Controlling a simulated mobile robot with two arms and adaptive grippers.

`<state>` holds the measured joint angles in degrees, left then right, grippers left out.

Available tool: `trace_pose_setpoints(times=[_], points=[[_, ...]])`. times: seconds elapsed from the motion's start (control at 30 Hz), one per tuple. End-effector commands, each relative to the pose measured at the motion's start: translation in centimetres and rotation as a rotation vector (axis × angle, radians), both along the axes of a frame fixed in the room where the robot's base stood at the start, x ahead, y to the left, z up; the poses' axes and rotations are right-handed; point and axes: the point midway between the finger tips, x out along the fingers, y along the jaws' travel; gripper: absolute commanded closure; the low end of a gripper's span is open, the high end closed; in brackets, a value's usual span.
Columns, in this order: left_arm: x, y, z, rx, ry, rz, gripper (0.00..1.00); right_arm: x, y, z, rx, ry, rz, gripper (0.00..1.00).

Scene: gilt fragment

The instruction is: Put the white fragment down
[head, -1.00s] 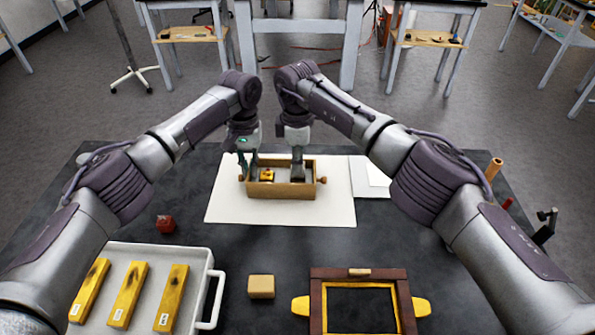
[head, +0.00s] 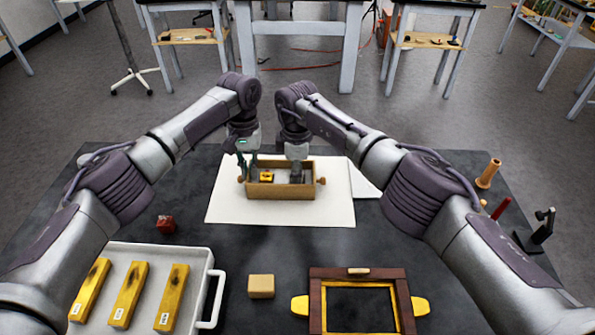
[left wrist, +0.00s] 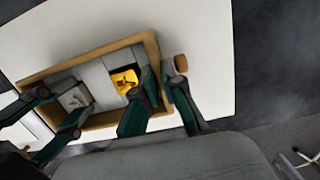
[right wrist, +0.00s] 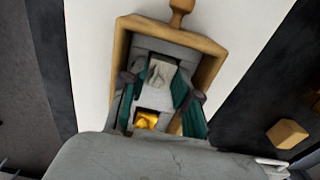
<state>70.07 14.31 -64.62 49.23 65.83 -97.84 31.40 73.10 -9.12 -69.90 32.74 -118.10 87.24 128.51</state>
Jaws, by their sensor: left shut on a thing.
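The white fragment (right wrist: 158,74) is a pale block with a raised relief. It lies in a grey-lined compartment of the wooden box (head: 281,192), and the left wrist view shows it too (left wrist: 75,98). My right gripper (right wrist: 160,92) is over that compartment, its fingers parted on either side of the fragment with a gap on one side. My left gripper (left wrist: 166,88) is shut on the box's end wall beside the wooden knob (left wrist: 181,63). A yellow fragment (left wrist: 124,81) sits in the neighbouring compartment. In the head view both fingertips are small and partly hidden.
The box stands on a white sheet (head: 230,208) on the dark table. A white tray (head: 190,254) with yellow bars is front left, a tan block (head: 261,286) front middle, a brown frame (head: 359,273) front right. A red lump (head: 166,224) lies left of the sheet.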

Motion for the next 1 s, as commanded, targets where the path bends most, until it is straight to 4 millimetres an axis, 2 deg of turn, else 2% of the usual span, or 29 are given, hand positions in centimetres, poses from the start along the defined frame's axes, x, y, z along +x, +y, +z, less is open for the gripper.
trace_pose_setpoints(times=[0.03, 0.07, 0.47, 0.57, 0.8, 1.0], points=[[0.0, -0.3, 0.2, -0.005, 0.0, -0.007, 1.0, -0.4, -0.3, -1.2, -0.005, 0.013, -0.008, 0.62], [0.0, -0.3, 0.2, -0.005, -0.001, -0.007, 1.0, -0.4, -0.3, -1.2, -0.005, 0.013, -0.008, 0.59], [0.1, -0.3, 0.3, -0.007, -0.003, -0.008, 1.0, -0.3, -0.3, -0.8, -0.006, 0.013, -0.006, 0.59], [0.1, -0.3, 0.3, -0.006, -0.003, -0.008, 1.0, -0.3, -0.3, 0.6, -0.006, 0.011, -0.005, 0.59], [0.0, -0.2, 0.2, -0.005, -0.001, -0.005, 1.0, -0.2, -0.2, 6.2, -0.004, 0.005, -0.004, 0.59], [0.0, -0.2, 0.2, -0.004, -0.001, -0.005, 1.0, -0.2, -0.2, 10.2, -0.003, 0.006, -0.004, 0.59]])
